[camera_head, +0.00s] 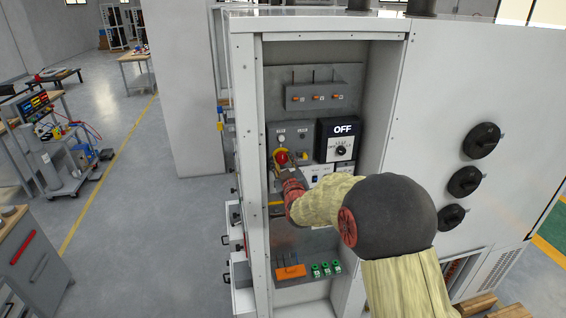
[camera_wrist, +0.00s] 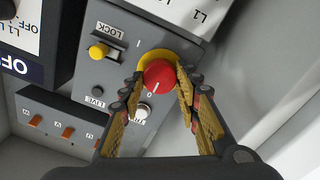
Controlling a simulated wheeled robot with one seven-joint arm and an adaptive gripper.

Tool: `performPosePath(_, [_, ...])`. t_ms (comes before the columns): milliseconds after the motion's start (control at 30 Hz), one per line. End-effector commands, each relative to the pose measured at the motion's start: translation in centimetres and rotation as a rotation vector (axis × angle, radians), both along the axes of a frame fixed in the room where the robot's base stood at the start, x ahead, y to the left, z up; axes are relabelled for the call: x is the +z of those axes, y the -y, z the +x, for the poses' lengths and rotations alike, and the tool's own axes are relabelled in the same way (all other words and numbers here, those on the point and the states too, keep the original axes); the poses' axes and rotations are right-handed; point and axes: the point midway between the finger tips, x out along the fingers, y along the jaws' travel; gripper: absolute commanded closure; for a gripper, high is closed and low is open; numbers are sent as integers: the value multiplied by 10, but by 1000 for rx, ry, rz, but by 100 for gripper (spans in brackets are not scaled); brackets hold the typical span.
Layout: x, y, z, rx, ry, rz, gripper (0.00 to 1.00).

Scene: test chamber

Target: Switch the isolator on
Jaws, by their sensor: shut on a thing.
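The isolator is a red rotary knob (camera_wrist: 159,74) on a yellow round plate (camera_wrist: 152,57), set in a grey panel marked I and 0. In the head view the red knob (camera_head: 281,157) shows inside the open cabinet, just beyond my gripper (camera_head: 287,172). In the wrist view my gripper (camera_wrist: 161,86) has one finger on each side of the knob and is shut on it. A black unit beside it shows a lit OFF display (camera_head: 343,129). The exact angle of the knob's handle is hard to tell.
A box with orange switches (camera_head: 320,97) is above. The cabinet's side walls flank my arm. An orange part (camera_head: 291,272) and green parts (camera_head: 325,269) lie below.

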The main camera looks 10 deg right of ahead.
Motion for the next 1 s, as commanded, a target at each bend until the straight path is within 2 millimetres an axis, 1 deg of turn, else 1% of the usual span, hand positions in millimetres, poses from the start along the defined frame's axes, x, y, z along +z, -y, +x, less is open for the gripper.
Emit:
performPosePath(67, [0,0,0,0,0,0,78])
performPosePath(333, [0,0,0,1,0,0,93])
performPosePath(667, [-3,0,0,1,1,45,93])
performPosePath(867, [-6,0,0,0,2,159,93])
performPosePath(1000, [-7,0,0,0,3,275,93])
